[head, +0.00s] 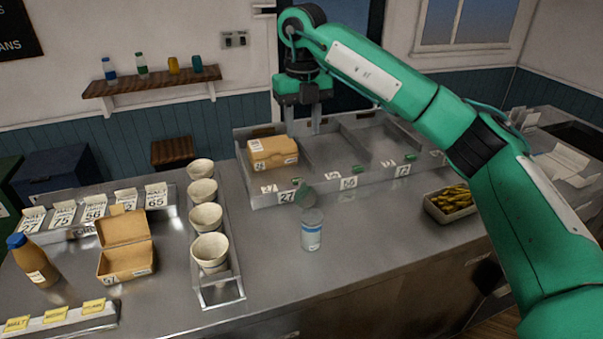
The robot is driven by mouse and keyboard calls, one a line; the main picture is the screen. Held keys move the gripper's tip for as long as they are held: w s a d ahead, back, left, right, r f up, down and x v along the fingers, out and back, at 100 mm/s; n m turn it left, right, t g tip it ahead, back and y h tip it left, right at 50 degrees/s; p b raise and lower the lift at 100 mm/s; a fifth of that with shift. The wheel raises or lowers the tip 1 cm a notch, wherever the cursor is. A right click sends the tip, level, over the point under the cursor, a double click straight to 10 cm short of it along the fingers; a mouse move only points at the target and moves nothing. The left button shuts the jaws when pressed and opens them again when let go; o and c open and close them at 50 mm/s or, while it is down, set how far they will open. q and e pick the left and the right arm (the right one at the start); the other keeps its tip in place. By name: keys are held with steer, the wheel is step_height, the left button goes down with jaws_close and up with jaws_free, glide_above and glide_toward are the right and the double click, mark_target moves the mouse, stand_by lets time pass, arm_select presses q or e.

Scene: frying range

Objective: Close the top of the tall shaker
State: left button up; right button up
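The tall shaker (312,235), white and grey with a blue band, stands upright on the steel counter. Its grey-green flip top (304,195) is raised and tilted up at the shaker's upper left, in front of the number 27 label. My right gripper (302,132) points down above the divided metal tray, behind and above the shaker and clear of it. Its two fingers are apart with nothing between them. My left gripper is out of view.
A divided metal tray (262,200) holding a closed carton (272,152) stands behind the shaker. Stacked paper cups (210,250) in a rack, an open carton (126,262) and a blue-capped bottle (36,262) are left. A fries tray (437,209) is right.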

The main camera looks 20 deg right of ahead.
mark_target(302, 181)
step_height(302, 181, down, 13)
steer(key=shift+f+p, duration=0.15)
steer(key=shift+p, duration=0.95)
jaws_close()
